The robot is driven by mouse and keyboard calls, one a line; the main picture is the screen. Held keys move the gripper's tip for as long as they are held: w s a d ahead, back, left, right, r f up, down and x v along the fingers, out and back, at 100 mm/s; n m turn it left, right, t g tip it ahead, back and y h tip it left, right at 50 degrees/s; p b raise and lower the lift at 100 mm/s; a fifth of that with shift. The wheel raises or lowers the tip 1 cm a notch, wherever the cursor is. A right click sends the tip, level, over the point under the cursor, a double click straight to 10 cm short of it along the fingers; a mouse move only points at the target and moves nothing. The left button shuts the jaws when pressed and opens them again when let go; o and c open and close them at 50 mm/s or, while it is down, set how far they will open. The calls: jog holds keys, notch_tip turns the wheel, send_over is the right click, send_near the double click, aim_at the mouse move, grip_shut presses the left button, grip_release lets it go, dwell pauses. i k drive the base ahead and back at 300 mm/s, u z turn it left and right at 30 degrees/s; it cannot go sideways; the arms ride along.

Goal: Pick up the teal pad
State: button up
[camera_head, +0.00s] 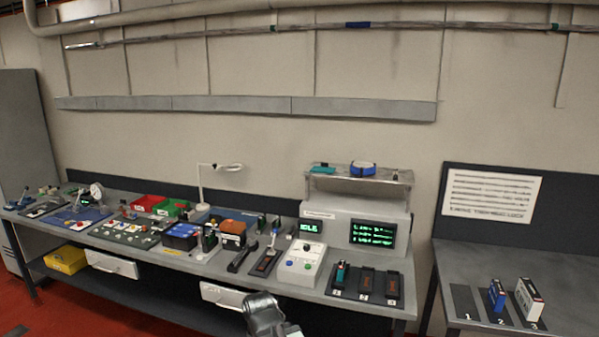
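A flat teal pad (323,169) lies at the left end of the raised shelf, above the grey test console. A smaller teal item (341,271) sits on the left one of the dark numbered slots at the bench's front right; it is too small to tell what it is. My gripper (275,322) shows at the bottom edge, in front of the bench, well below and left of the shelf and apart from both teal things. Its fingertips are not clear, so I cannot tell whether it is open or shut.
The raised shelf (356,181) also holds a blue roll (362,168). The console (346,214) with green screens stands under it. A white box with knobs (301,262) stands at the bench front. A second bench (560,270) is at right, beyond a gap.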

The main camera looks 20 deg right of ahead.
aim_at(324, 167)
jog(key=u, duration=0.4)
jog(key=i, duration=1)
jog(key=z, duration=0.1)
